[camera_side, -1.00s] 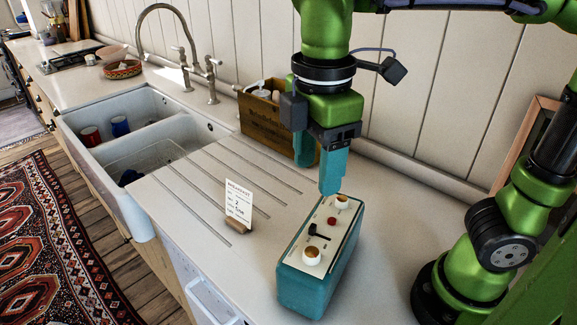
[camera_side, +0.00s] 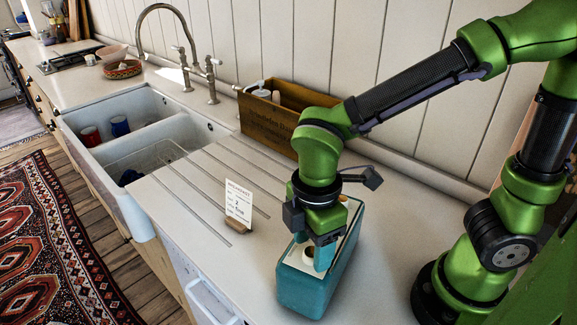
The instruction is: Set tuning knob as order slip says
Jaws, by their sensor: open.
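The teal box (camera_side: 305,291) stands on the counter with a cream panel on its top. A pale round knob (camera_side: 307,257) shows at the near end of the panel. My gripper (camera_side: 314,250) points down at this knob, open, with one teal finger on its right side. I cannot tell whether the fingers touch it. My gripper and wrist hide most of the panel, including the lever, red button and far knob. The order slip (camera_side: 239,200) stands upright in a small wooden holder (camera_side: 237,225) left of the box; its heading seems to read "BREAKFAST", and the smaller print is hard to read.
A wooden crate (camera_side: 266,121) with bottles stands at the wall behind my gripper. A double white sink (camera_side: 143,145) with a tall tap (camera_side: 208,75) and red and blue cups is at the left. The grooved drainboard (camera_side: 200,190) between sink and box is mostly clear.

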